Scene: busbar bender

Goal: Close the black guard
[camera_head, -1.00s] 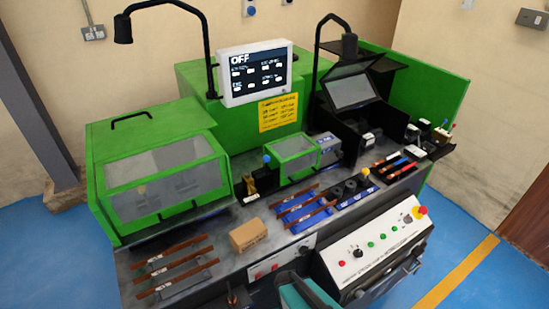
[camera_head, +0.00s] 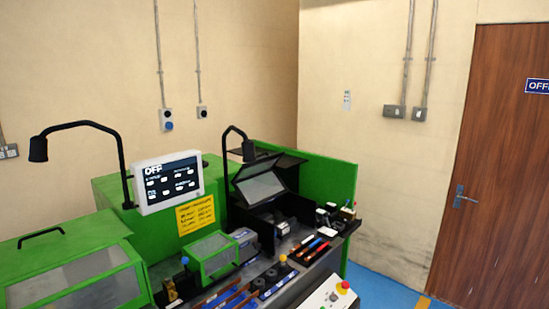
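The black guard (camera_head: 261,187) is at the right part of the green machine, a black-framed flap with a grey clear window. It is raised and tilted back over a dark box-like housing (camera_head: 266,225), whose front lies open with a grey part inside. My gripper is not in this view, so its place relative to the guard does not show.
A green-framed small guard (camera_head: 213,255) and a large green guard (camera_head: 75,275) sit to the left. A screen reading OFF (camera_head: 168,182) and two black lamps stand behind. Coloured-handled tools (camera_head: 308,249) lie right of the housing. A brown door (camera_head: 497,170) is at far right.

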